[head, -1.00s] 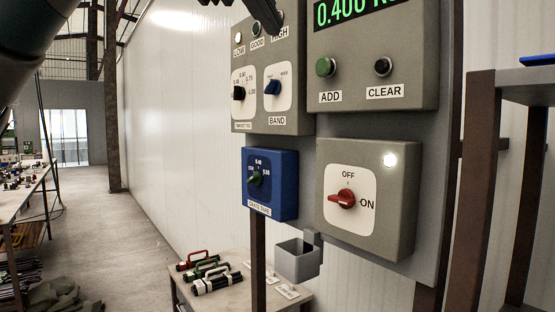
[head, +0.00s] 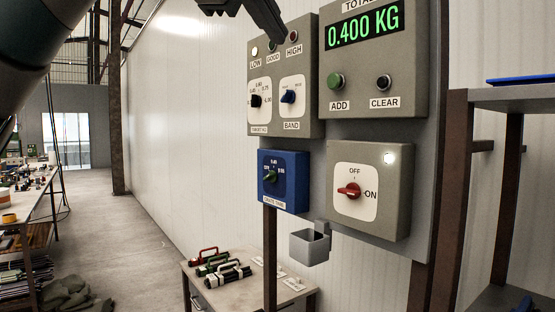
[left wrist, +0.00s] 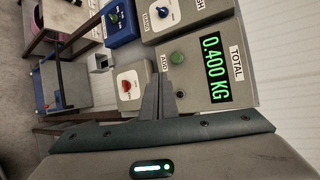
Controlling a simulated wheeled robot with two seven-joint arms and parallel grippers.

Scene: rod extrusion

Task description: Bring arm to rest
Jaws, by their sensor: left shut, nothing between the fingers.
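My left gripper (head: 277,36) hangs at the top of the head view, in front of the upper part of the grey control panel. Its fingers are together with nothing between them. In the left wrist view the closed fingers (left wrist: 162,78) overlap the panel near the ADD button (left wrist: 177,58), and I cannot tell a contact there. The display (head: 364,29) reads 0.400 KG. The red switch (head: 349,190) points toward ON, with a lit white lamp (head: 389,158) above it. My right gripper is in neither view.
A blue dial box (head: 297,165) and a small grey cup (head: 305,247) are on the panel. A low table (head: 250,300) below holds several handled tools (head: 222,272). A shelf (head: 510,97) stands at the right.

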